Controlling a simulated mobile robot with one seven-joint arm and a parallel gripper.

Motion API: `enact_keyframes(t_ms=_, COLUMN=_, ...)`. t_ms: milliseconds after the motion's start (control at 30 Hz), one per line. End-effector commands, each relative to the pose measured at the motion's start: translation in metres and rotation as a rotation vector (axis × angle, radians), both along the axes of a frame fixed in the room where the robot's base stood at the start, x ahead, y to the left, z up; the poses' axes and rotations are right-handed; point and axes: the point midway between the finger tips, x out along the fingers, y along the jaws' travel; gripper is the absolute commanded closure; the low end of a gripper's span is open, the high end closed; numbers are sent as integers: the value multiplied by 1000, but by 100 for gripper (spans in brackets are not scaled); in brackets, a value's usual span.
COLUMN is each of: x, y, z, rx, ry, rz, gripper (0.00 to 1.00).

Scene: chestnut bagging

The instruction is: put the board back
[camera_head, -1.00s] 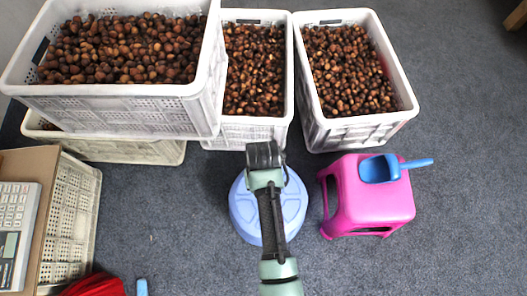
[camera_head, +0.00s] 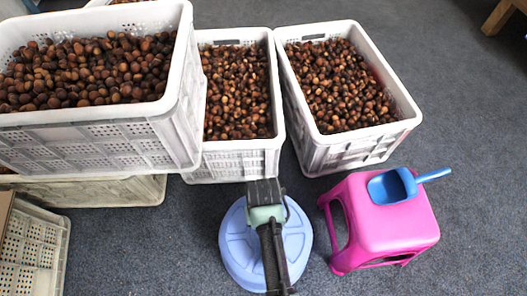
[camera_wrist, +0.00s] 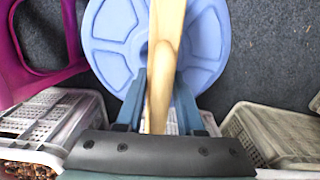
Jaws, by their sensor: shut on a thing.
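The board (camera_wrist: 163,60) is a pale wooden piece, seen nearly edge-on in the wrist view. It runs from between my fingers to the picture's top edge. My gripper (camera_wrist: 157,80) is shut on it, with one finger on each side. In the head view my gripper (camera_head: 264,192) is above a round light-blue stool or lid (camera_head: 240,250); the board cannot be made out there. The same blue round top (camera_wrist: 110,45) lies behind the board in the wrist view.
White crates of chestnuts stand at the back: a stacked one (camera_head: 150,150) at left, a middle one (camera_head: 235,160) and a right one (camera_head: 345,150). A pink stool (camera_head: 385,225) holds a blue scoop (camera_head: 392,186). An empty-looking crate (camera_head: 38,250) is at lower left. Grey floor is clear at right.

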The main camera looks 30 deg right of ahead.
Motion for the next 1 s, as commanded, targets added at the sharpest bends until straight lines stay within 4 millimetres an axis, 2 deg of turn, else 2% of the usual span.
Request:
enact_keyframes(t_ms=233, x=0, y=0, z=-34, rx=0, ry=-1, rz=0, gripper=100)
enact_keyframes(t_ms=633, x=1, y=0, z=-36, rx=-1, ry=-2, rz=0, gripper=100)
enact_keyframes(t_ms=667, x=0, y=0, z=-36, rx=0, ry=-1, rz=0, gripper=58)
enact_keyframes(t_ms=700, x=0, y=0, z=-36, rx=0, ry=-1, rz=0, gripper=50)
enact_keyframes(t_ms=800, x=0, y=0, z=-36, rx=0, ry=-1, rz=0, gripper=33)
enact_keyframes(t_ms=1000, x=0, y=0, z=-36, rx=0, ry=-1, rz=0, gripper=33)
